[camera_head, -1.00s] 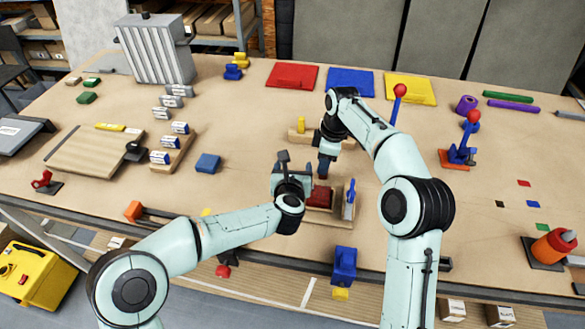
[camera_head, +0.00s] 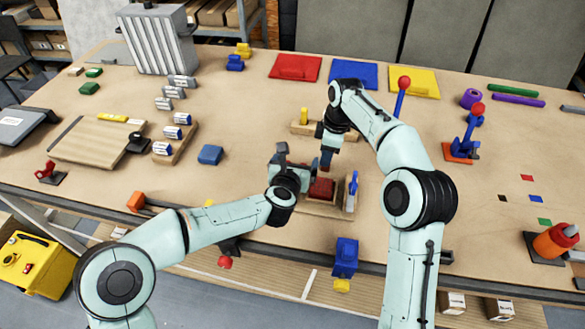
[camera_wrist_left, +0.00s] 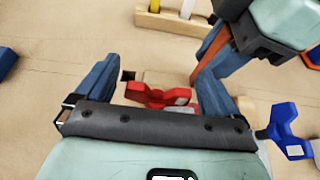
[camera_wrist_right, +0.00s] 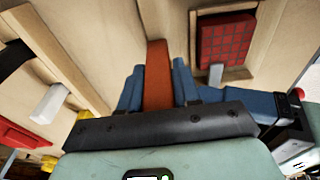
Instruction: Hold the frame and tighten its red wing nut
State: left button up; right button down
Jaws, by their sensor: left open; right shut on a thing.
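The wooden frame (camera_head: 322,208) lies near the table's front edge, around a red tiled panel (camera_head: 321,188). The panel's tiles show in the right wrist view (camera_wrist_right: 225,40). The red wing nut (camera_wrist_left: 158,97) shows in the left wrist view, between the spread blue fingers of my left gripper (camera_wrist_left: 157,85); neither finger visibly touches it. In the head view my left gripper (camera_head: 291,160) hides the nut. My right gripper (camera_wrist_right: 158,85) is shut on a brown strip (camera_wrist_right: 157,60); I cannot tell how the strip joins the frame.
A blue clamp-like piece (camera_head: 351,190) stands at the frame's right side. A wooden block with a yellow peg (camera_head: 304,117) lies behind my right gripper. A blue vise (camera_head: 346,255) sits at the front edge.

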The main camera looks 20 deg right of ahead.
pick_arm(q)
jog(key=v, duration=1.1)
pick_arm(e)
jog(key=shift+r, duration=0.1)
pick_arm(q)
jog(key=shift+s+a+r, duration=0.1)
pick_arm(e)
jog(key=c, duration=0.7)
grip_release()
jog(key=r, duration=0.8)
jog(key=s+d+r, duration=0.1)
jog(key=r, duration=0.3)
jog(key=shift+w, duration=0.1)
pick_arm(q)
jog(key=shift+s, duration=0.1)
pick_arm(e)
jog(key=shift+f, duration=0.15)
